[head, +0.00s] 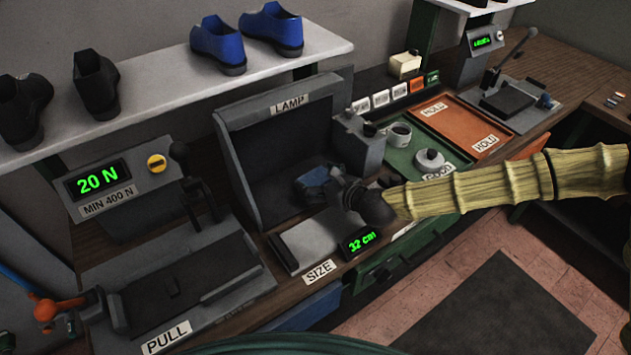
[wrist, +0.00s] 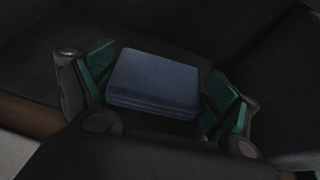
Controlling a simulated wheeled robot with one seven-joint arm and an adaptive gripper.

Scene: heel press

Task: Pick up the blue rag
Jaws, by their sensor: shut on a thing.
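The blue rag (wrist: 152,82) is a folded block between the two teal finger pads of my gripper (wrist: 165,90) in the wrist view. My gripper is shut on it, though the pads' contact with its sides is dim. In the head view the rag (head: 311,180) shows as a small blue patch at my gripper (head: 318,186), partly covered by it. Both are at the open front of the dark lamp booth (head: 243,165). I cannot tell whether the rag touches the booth floor.
The size plate with its 32 cm display (head: 359,242) lies just in front. A grey box (head: 357,143) stands right of the booth. A green tray (head: 405,160) with cups and an orange tray (head: 455,123) are farther right. The shelf (head: 150,95) with shoes hangs above.

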